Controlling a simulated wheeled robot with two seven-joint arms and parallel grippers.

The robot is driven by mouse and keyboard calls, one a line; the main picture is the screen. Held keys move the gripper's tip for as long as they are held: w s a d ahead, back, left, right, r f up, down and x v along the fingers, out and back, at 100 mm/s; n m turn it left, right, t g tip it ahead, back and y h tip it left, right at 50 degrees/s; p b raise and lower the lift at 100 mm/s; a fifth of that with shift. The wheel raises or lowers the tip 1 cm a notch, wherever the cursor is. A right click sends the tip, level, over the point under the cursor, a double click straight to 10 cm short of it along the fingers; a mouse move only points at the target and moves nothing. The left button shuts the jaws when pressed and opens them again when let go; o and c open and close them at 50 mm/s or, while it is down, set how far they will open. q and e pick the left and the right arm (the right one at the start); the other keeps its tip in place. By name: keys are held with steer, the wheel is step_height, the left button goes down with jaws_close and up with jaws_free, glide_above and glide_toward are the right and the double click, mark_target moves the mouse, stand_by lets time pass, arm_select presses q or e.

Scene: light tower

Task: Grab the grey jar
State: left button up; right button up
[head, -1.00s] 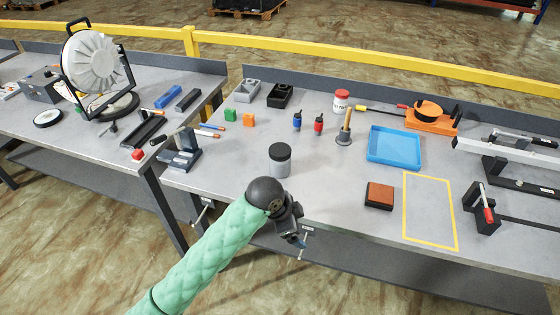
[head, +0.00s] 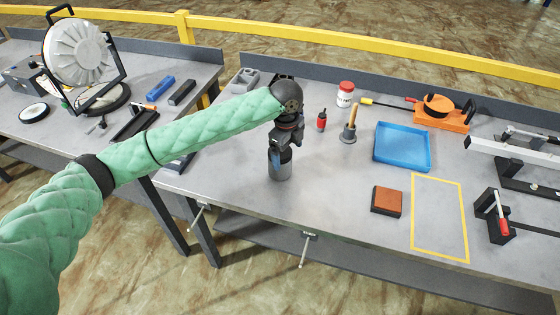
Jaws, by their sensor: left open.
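The grey jar (head: 281,171) stands upright on the grey workbench, near its front left part. Its dark lid is largely hidden behind my left gripper (head: 279,155). My left gripper points down over the top of the jar, its jaws open. A finger overlaps the jar's upper part in the picture; I cannot tell whether it touches. My right gripper is not in view.
A brown-orange block (head: 386,200) lies to the right, beside a yellow taped rectangle (head: 413,222). A blue tray (head: 402,147), a plunger-like tool (head: 350,128), a red bottle (head: 321,122) and a white jar with red lid (head: 345,95) stand further back.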

arm_select(q)
steer(key=w, duration=0.1)
steer(key=a+r, duration=0.1)
steer(key=w, duration=0.1)
steer(key=shift+w+a+r+m+y, duration=0.15)
steer(key=shift+w+a+m+y, duration=0.1)
steer(key=shift+w+m+y, duration=0.1)
steer(key=shift+f+p, duration=0.3)
steer(key=shift+f, duration=0.1)
steer(key=shift+a+f, duration=0.1)
steer(key=shift+f, duration=0.3)
steer(key=shift+w+f+p, duration=0.1)
steer(key=shift+f+p, duration=0.45)
steer(key=shift+f, duration=0.15)
steer(key=f, duration=0.1)
steer(key=f+p, duration=0.2)
steer(key=shift+a+f, duration=0.35)
steer(key=shift+f, duration=0.05)
steer(key=shift+f+p, duration=0.3)
steer(key=shift+f, duration=0.1)
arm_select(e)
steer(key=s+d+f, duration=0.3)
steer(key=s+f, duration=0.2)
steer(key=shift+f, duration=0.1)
